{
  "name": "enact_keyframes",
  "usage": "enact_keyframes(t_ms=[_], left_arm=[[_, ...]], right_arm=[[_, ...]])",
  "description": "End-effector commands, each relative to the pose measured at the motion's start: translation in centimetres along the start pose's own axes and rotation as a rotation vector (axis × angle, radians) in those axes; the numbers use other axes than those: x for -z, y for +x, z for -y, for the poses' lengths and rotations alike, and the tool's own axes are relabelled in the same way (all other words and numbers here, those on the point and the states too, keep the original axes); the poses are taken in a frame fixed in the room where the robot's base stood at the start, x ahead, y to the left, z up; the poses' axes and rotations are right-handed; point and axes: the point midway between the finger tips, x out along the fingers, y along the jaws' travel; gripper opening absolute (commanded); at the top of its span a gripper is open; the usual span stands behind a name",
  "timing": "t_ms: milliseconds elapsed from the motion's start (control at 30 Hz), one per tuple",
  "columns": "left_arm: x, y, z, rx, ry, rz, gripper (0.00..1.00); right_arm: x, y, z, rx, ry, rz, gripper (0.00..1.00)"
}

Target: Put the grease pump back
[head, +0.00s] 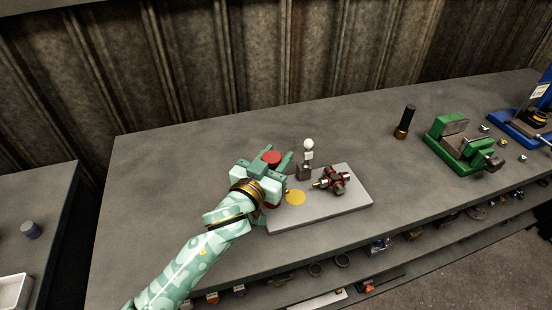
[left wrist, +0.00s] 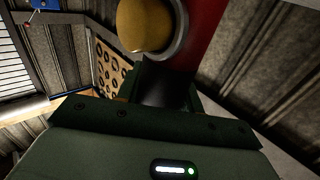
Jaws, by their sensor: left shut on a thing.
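The grease pump appears to be the red cylinder (head: 271,157) at my left gripper (head: 276,162), seen mostly by its round red top in the head view. The left wrist view shows its red body (left wrist: 205,35) and a rounded yellow part (left wrist: 143,22) close up, with dark jaws shut on it. My left gripper holds it above the left end of a grey plate (head: 335,209). My gripper hides the pump's lower part. My right gripper is in neither view.
A red and black driveshaft joint (head: 335,181) lies on the plate. A dark block with a white ball knob (head: 308,145) stands at its back edge. A black and brass cylinder (head: 405,122) and green vise (head: 463,145) stand further right. The bench left of my gripper is clear.

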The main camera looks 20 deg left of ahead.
Motion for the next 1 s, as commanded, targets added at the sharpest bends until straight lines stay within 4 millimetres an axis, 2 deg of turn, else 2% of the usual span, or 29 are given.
enact_keyframes(t_ms=[167,200,267,633,767,1000], left_arm=[[-0.1,0.0,0.0,0.0,-0.001,-0.002,0.0],[-0.2,0.0,0.0,0.0,0.0,0.0,0.45],[-0.2,0.0,0.0,0.0,0.0,-0.001,0.58],[0.1,-0.5,0.0,0.0,-0.001,0.001,0.58],[0.1,-2.9,-0.1,0.0,-0.003,0.003,0.58],[0.1,-8.6,0.0,0.001,-0.002,0.002,0.58]], right_arm=[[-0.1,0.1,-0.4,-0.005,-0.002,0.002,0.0],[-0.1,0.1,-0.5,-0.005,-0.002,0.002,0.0],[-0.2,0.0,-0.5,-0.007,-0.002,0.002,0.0],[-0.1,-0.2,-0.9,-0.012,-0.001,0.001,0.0],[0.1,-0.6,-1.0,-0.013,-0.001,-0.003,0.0],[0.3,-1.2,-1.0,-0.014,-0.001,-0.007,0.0]])
